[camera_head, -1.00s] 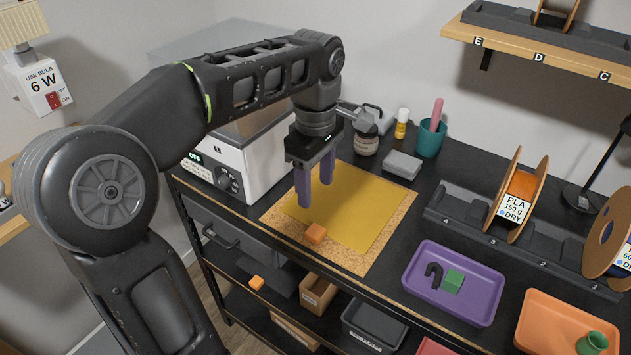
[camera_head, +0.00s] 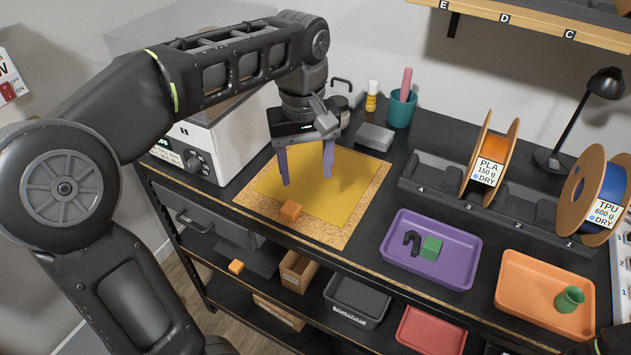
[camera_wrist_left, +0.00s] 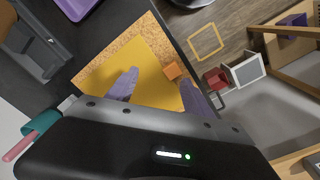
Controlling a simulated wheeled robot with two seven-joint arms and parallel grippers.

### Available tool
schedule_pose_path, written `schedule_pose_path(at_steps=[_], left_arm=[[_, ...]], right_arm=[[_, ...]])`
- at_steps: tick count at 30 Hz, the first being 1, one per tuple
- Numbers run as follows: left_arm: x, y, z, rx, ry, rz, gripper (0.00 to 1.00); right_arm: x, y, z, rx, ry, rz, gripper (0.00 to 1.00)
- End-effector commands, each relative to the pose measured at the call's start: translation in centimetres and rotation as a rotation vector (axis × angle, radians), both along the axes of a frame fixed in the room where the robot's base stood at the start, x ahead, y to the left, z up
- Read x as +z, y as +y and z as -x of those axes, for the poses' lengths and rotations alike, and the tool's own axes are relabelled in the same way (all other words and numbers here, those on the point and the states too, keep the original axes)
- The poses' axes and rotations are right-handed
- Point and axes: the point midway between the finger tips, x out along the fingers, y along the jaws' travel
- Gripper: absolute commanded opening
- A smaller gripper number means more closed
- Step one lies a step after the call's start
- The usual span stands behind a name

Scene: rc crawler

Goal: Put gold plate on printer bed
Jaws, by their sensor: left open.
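The gold plate (camera_head: 335,199) lies flat on a cork mat (camera_head: 366,200) on the black workbench. It also shows in the left wrist view (camera_wrist_left: 150,82). In the left wrist view the fingers (camera_wrist_left: 158,77) reach over the plate, with the orange cube near the right finger. I cannot tell whether the fingertips touch the plate. I cannot make out a printer bed. My right gripper is not in view.
A white machine with a dial (camera_head: 212,150) stands left of the mat. A grey block (camera_head: 374,137) and teal cup (camera_head: 402,108) stand behind. A purple tray (camera_head: 465,262), an orange tray (camera_head: 530,318) and a spool rack (camera_head: 440,178) are to the right.

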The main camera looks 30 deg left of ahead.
Motion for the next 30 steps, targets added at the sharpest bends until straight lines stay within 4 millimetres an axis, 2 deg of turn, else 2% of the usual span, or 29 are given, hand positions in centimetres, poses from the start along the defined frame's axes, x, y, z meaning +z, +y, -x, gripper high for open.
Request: schedule_pose_path(at_steps=[3, 9, 15, 18, 21, 24, 30], left_arm=[[-0.8, 0.4, 0.1, -0.378, 0.002, -0.012, 0.60], [-2.0, 1.9, 0.4, -1.019, 0.011, -0.025, 0.60], [-3.0, 3.9, 0.9, -1.633, 0.021, -0.026, 0.60], [-3.1, 4.1, 1.0, -1.909, 0.017, -0.029, 0.60], [-3.1, 4.1, 0.9, -2.119, 0.013, -0.036, 0.60], [-3.1, 4.1, 0.9, -2.245, 0.010, -0.039, 0.60], [-3.1, 4.1, 0.9, -2.304, 0.008, -0.039, 0.60]], right_arm=[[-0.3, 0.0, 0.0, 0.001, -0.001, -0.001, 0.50], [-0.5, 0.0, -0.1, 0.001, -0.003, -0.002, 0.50], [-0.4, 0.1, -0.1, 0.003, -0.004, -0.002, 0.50], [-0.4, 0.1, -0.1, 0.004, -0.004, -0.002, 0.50], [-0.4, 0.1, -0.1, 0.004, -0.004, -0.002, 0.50], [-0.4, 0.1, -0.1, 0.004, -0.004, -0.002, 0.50], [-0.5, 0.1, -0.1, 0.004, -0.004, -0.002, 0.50]])
